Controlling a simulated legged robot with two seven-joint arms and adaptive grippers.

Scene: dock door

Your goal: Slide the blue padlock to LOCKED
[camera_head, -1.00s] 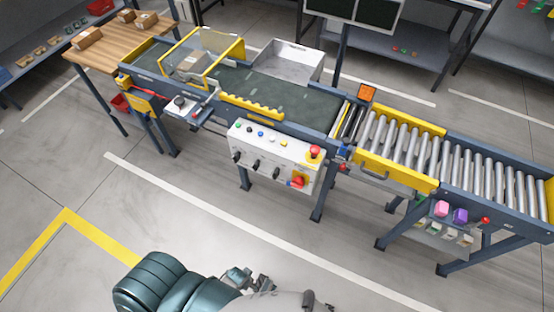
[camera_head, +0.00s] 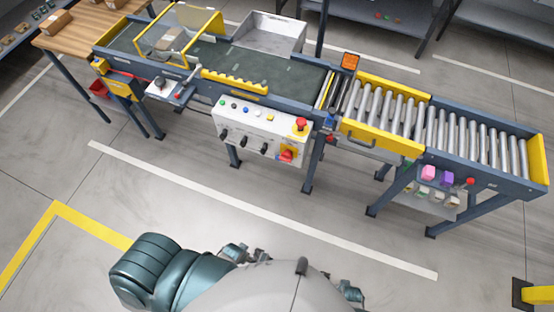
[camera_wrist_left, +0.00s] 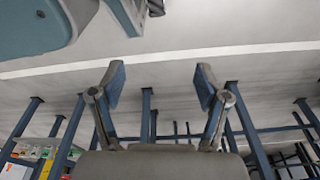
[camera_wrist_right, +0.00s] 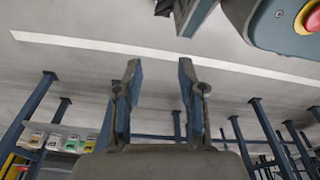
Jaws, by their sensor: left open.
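I cannot make out a padlock or a LOCKED mark for certain. A small blue part (camera_head: 330,124) sits at the joint between the belt conveyor and the roller conveyor in the head view, too small to identify. My left gripper (camera_wrist_left: 161,82) is open and empty, with floor between its fingers. In the head view it (camera_head: 240,252) is low at the front, well short of the conveyor. My right gripper (camera_wrist_right: 159,70) has its fingers apart with nothing between them. It shows only partly in the head view (camera_head: 350,291).
A white control panel (camera_head: 258,131) with knobs and a red button (camera_head: 300,124) hangs on the belt conveyor (camera_head: 275,77). The roller conveyor (camera_head: 475,143) has yellow guards (camera_head: 382,137). Pink (camera_head: 428,172) and purple (camera_head: 446,178) blocks sit below it. Open floor lies between me and the conveyors.

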